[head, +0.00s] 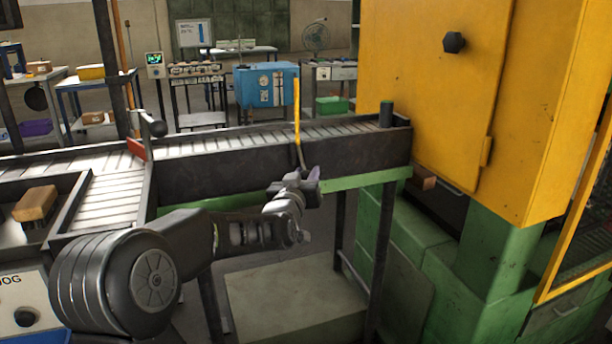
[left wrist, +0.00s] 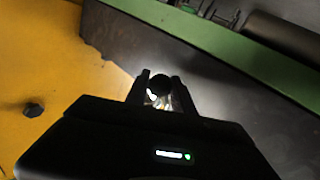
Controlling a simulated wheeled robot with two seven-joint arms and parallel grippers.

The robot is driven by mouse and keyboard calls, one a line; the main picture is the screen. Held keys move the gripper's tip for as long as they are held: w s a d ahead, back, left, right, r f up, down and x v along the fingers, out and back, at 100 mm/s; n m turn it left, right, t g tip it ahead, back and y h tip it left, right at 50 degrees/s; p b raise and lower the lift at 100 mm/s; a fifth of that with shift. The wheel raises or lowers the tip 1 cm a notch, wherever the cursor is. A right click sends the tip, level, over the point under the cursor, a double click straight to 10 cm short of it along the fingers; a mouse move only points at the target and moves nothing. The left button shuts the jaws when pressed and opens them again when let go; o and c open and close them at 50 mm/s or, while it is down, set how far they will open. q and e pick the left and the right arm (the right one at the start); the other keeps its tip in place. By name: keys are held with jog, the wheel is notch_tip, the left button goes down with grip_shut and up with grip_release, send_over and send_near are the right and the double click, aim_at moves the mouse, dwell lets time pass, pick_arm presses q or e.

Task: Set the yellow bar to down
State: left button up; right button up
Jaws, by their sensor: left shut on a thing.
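The yellow bar (head: 297,110) stands upright in front of the roller conveyor in the head view. Its upper part is yellow, and a dark, slightly bent lower part runs down to my left gripper. My left gripper (head: 307,177) is at this lower end, in front of the conveyor's dark side wall. In the left wrist view my left gripper (left wrist: 160,84) is shut on a dark round end between its fingertips, which I take to be part of the bar. The fingers hide part of it. My right gripper is not in view.
The conveyor's dark side (head: 245,172) with its green rail (head: 350,181) lies right behind the gripper. A large yellow cabinet (head: 430,90) on green supports stands to the right. A brown block (head: 36,203) lies at the left.

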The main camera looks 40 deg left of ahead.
pick_arm(q)
grip_shut()
dwell(0.7)
